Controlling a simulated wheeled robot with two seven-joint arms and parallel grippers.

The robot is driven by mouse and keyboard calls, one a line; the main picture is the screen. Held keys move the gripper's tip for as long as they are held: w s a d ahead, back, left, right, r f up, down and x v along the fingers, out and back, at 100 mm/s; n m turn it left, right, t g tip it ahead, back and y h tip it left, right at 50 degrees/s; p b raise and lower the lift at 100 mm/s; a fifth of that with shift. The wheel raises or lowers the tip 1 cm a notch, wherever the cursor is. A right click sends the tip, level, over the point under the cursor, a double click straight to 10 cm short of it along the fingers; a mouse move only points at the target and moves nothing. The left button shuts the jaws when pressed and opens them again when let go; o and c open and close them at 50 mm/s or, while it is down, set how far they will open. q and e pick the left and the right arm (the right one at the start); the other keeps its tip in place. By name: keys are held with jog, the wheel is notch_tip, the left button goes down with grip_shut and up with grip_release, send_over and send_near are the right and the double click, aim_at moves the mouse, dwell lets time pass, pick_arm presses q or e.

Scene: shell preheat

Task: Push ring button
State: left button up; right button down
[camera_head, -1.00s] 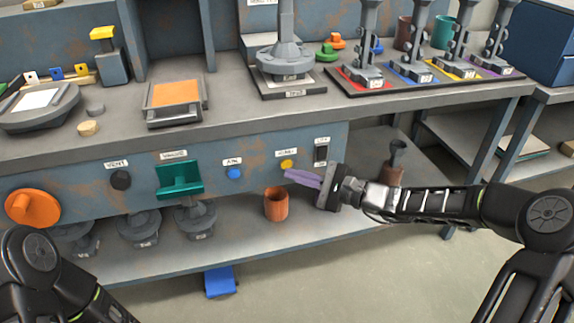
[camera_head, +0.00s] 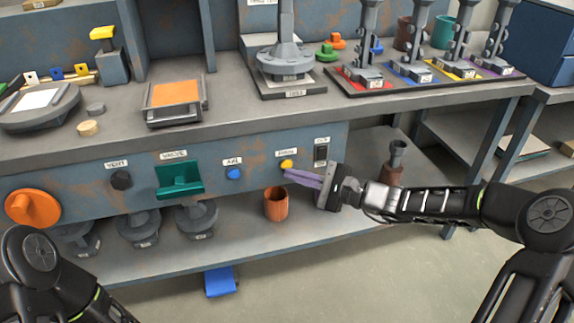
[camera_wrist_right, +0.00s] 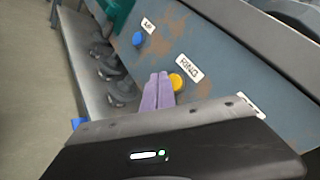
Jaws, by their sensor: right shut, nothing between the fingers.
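The ring button is a round yellow button (camera_head: 286,164) on the blue-grey front panel below the bench top. In the right wrist view the yellow button (camera_wrist_right: 176,82) sits beside a white label reading RING. My right gripper (camera_head: 288,173) has purple fingers, which are shut and empty. Its fingertips are right by the button, slightly below it in the head view and just left of it in the wrist view (camera_wrist_right: 159,76). I cannot tell whether they touch the button or panel. My left gripper is not in view; only part of my left arm shows.
A blue button (camera_head: 233,173) marked AIR, a teal valve handle (camera_head: 180,180) and a dark vent knob (camera_head: 121,180) are to the left on the panel. A dark switch (camera_head: 321,152) is to the right. A brown cup (camera_head: 276,206) stands on the lower shelf below.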

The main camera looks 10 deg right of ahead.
jog(key=shift+w, duration=0.1)
dwell(0.3)
jog(key=shift+w, duration=0.35)
jog(key=shift+w, duration=0.4)
dwell(0.6)
jog(key=shift+s, duration=0.85)
jog(key=s+p, duration=0.1)
jog(key=s, duration=0.4)
jog(key=shift+d, duration=0.15)
dwell(0.4)
dwell(0.6)
